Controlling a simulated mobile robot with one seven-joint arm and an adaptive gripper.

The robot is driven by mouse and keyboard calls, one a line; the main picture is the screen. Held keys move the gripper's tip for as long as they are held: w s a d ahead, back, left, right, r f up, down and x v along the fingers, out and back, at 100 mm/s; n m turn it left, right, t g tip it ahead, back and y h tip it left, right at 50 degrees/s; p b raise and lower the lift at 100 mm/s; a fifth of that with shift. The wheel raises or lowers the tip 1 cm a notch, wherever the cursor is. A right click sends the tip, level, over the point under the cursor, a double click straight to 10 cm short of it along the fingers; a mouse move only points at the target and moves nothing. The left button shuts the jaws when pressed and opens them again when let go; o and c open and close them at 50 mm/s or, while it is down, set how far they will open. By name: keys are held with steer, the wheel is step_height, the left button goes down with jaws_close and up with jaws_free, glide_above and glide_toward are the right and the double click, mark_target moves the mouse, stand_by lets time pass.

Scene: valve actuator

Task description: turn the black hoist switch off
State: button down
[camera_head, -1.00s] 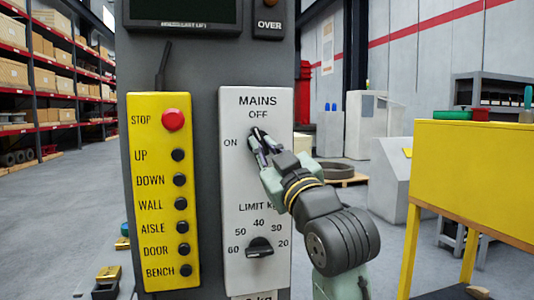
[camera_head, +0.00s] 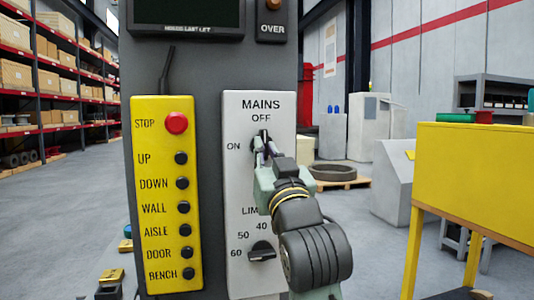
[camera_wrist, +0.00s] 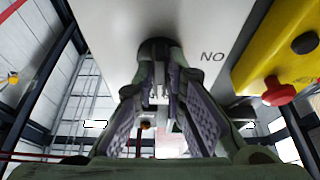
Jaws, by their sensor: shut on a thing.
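The black MAINS switch (camera_head: 265,134) is a knob on the white panel (camera_head: 233,110), with OFF printed above it and ON to its left. Its visible upper end points nearly straight up at OFF. My gripper (camera_head: 266,151) is shut on the switch from the front and hides its lower part. In the wrist view, the dark switch (camera_wrist: 155,48) shows at the far end between the two fingers of my gripper (camera_wrist: 160,78). The fingertips reach close to the panel face there.
A yellow button box (camera_head: 150,226) with a red STOP button (camera_head: 176,122) stands left of the panel. A black LIMIT knob (camera_head: 262,251) sits below my gripper, partly beside my wrist. A yellow table (camera_head: 474,175) stands at the right. Between them is open floor.

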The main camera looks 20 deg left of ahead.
steer(key=shift+r, duration=0.2)
steer(key=c, duration=1.6)
jaws_free()
steer(key=shift+f, duration=0.1)
steer(key=shift+c, duration=0.2)
steer(key=v, duration=0.7)
steer(key=shift+s+d+f, duration=0.1)
steer(key=shift+d, duration=0.05)
